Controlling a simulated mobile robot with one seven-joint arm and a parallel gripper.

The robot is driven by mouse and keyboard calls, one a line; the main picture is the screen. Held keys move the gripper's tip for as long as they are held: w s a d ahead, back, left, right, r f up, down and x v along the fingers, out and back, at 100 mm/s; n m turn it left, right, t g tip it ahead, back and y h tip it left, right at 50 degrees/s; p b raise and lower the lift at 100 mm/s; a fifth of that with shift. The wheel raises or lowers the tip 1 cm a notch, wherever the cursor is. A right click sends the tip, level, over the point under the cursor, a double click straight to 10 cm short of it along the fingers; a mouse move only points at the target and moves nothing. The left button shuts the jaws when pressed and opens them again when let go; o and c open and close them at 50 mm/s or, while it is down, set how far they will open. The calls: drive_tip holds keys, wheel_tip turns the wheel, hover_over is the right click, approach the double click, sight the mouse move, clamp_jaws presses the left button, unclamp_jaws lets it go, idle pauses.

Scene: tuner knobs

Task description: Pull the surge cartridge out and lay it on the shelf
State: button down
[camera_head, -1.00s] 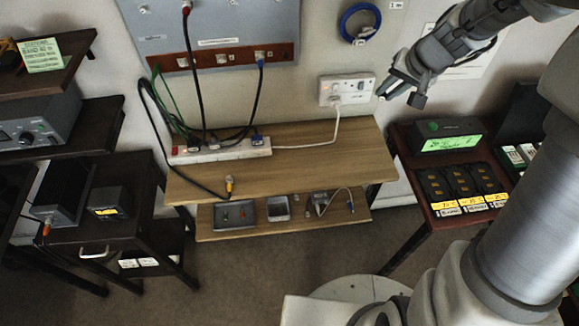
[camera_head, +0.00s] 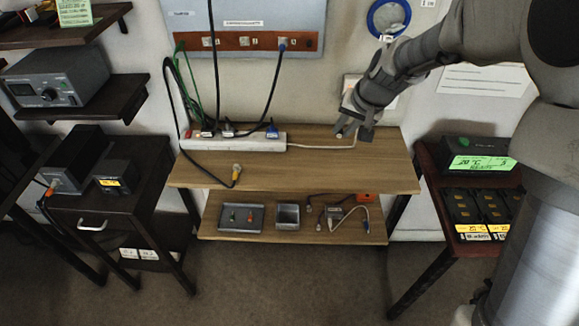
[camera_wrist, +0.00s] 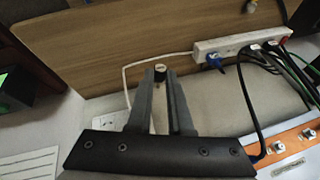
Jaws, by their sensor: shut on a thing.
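My gripper (camera_head: 350,132) is in front of the wall, over the back right part of the upper wooden shelf (camera_head: 300,172). In the wrist view my gripper (camera_wrist: 160,76) is shut on a small dark cylinder with a pale end (camera_wrist: 160,72), which looks like the surge cartridge. Whether it touches anything else cannot be told. The white wall socket (camera_head: 350,84) is mostly hidden behind my arm in the head view. In the wrist view it shows partly beside and behind the fingers (camera_wrist: 113,102).
A white cord runs toward the socket. The shelf's front right is clear. The lower shelf (camera_head: 300,233) holds trays and small parts.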

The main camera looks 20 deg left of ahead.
drive_tip(key=n+b, duration=0.2)
drive_tip(key=b, duration=0.4)
hover_over(286, 175)
drive_tip(key=s+d, duration=0.1)
wheel_tip(286, 175, down, 8)
drive_tip(key=f, duration=0.1)
drive_tip(key=shift+g+y, duration=0.3)
drive_tip(key=shift+y, duration=0.1)
drive_tip(key=shift+d+f+b, duration=0.1)
drive_tip(key=shift+f+b, duration=2.35)
drive_tip(key=shift+f, duration=0.6)
drive_tip(key=shift+f+b, duration=0.45)
drive_tip(key=shift+f, duration=0.15)
